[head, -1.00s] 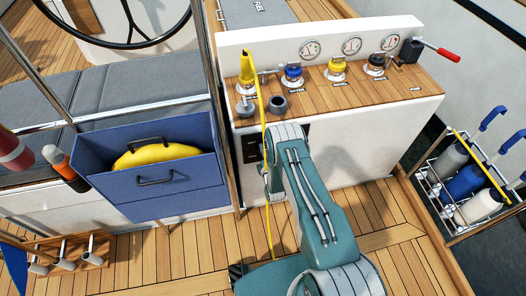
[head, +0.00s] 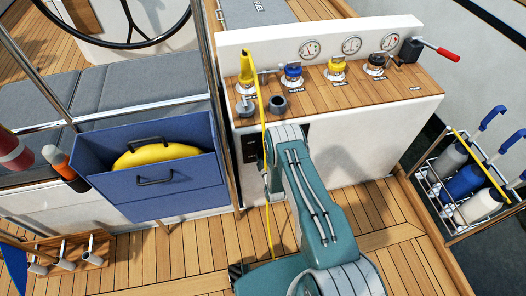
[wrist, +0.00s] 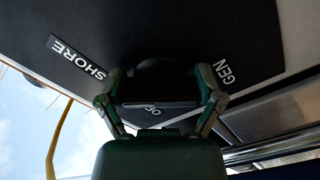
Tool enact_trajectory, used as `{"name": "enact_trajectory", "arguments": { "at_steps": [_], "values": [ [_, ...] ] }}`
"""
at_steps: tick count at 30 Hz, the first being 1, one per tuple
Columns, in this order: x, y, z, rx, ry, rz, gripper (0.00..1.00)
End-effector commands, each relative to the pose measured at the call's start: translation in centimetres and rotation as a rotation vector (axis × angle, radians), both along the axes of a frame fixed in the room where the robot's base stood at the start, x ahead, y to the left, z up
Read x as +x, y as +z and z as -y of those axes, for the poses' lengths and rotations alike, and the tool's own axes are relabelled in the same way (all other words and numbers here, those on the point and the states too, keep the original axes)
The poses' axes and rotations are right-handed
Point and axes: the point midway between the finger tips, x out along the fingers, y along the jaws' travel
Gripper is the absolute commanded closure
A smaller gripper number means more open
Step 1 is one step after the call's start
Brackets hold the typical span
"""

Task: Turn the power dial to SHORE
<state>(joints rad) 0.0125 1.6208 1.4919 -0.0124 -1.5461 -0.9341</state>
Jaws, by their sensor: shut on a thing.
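The black power dial (wrist: 160,72) sits on a dark panel (wrist: 190,30) in the wrist view. The white word SHORE (wrist: 77,57) is on the left, GEN (wrist: 224,70) on the right, and a partly covered OFF label (wrist: 152,111) shows between my fingers. My gripper (wrist: 161,97) is shut on the dial, one green finger at each side. Which label the dial points to cannot be told. In the head view, part of a dark panel (head: 250,149) shows on the console's front face; my arm hides the dial and the gripper.
The white console (head: 370,145) has a wooden top with several coloured caps and a red-handled lever (head: 436,49). A yellow cord (head: 265,140) hangs down its front close to my arm. A blue bin (head: 190,195) stands left; a bottle rack (head: 455,230) stands right.

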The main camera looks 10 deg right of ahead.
Motion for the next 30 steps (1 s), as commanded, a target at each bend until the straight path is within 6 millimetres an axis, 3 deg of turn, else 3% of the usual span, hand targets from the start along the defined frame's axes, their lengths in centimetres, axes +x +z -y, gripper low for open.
{"name": "enact_trajectory", "arguments": {
  "at_steps": [10, 26, 27, 28, 30],
  "values": [
    [-0.38, -0.63, 0.12, 0.141, -0.005, -0.016, 0.62],
    [-0.48, -0.74, 0.0, 0.166, -0.004, -0.019, 0.63],
    [-0.48, -0.75, 0.0, 0.166, -0.004, -0.019, 0.06],
    [-0.49, -0.75, -0.02, 0.166, -0.004, -0.019, 0.0],
    [-0.48, -0.72, -0.06, 0.165, -0.002, -0.018, 0.0]
  ]
}}
